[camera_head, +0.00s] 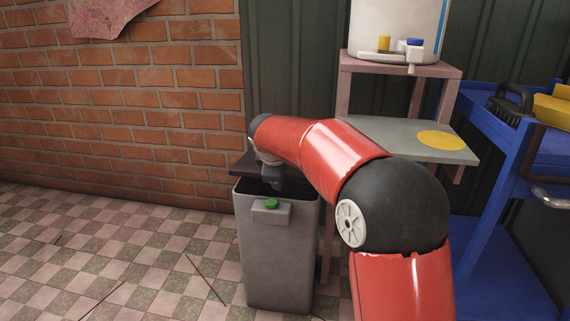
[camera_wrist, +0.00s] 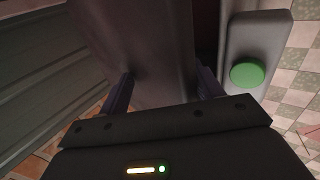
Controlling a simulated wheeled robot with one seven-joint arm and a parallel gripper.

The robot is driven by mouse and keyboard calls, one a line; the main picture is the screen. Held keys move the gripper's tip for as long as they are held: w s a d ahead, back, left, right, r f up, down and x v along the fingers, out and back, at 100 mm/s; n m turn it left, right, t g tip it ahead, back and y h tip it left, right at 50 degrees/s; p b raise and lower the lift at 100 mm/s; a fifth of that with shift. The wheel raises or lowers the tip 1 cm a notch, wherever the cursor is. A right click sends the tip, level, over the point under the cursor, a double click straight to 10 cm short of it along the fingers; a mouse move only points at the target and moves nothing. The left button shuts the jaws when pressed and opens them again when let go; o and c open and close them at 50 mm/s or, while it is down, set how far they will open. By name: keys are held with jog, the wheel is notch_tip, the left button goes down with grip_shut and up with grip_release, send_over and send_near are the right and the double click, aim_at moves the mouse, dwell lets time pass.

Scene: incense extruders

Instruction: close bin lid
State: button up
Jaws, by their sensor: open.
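The grey bin (camera_head: 277,255) stands on the floor in the middle of the head view. Its front carries a small box with a green button (camera_head: 271,203), which also shows at the right of the wrist view (camera_wrist: 247,74). The dark lid (camera_head: 242,166) is partly visible at the bin's top back left, and the bin's mouth shows dark and open. My gripper (camera_head: 272,184) is low over the mouth. In the wrist view my gripper (camera_wrist: 165,88) has its fingers apart, with a dull brown-grey panel (camera_wrist: 150,45), probably the lid, between them. Contact is unclear.
A brick wall (camera_head: 120,110) stands behind at left. A stand with a grey shelf (camera_head: 390,133) and yellow disc is right of the bin, partly behind my arm. A blue cart (camera_head: 510,150) is at far right. The tiled floor (camera_head: 120,260) at left is mostly clear.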

jog(key=shift+o, duration=0.2)
jog(key=shift+d+f, duration=0.25)
jog(key=shift+f, duration=0.8)
jog(key=o, duration=0.9)
jog(key=shift+w+d, duration=0.1)
jog(key=shift+c, duration=0.2)
jog(key=shift+w+f, duration=0.1)
jog(key=shift+c, duration=0.8)
jog(key=shift+r, duration=0.3)
jog(key=p+v, duration=0.1)
jog(key=v, duration=0.5)
jog(key=shift+a+r, duration=0.15)
jog(key=shift+a, duration=0.05)
jog(key=c, duration=0.5)
jog(key=shift+o, duration=0.2)
jog(key=shift+s+a+r, duration=0.15)
jog(key=shift+s+r, duration=0.25)
jog(key=shift+s, duration=0.15)
jog(key=shift+s, duration=0.1)
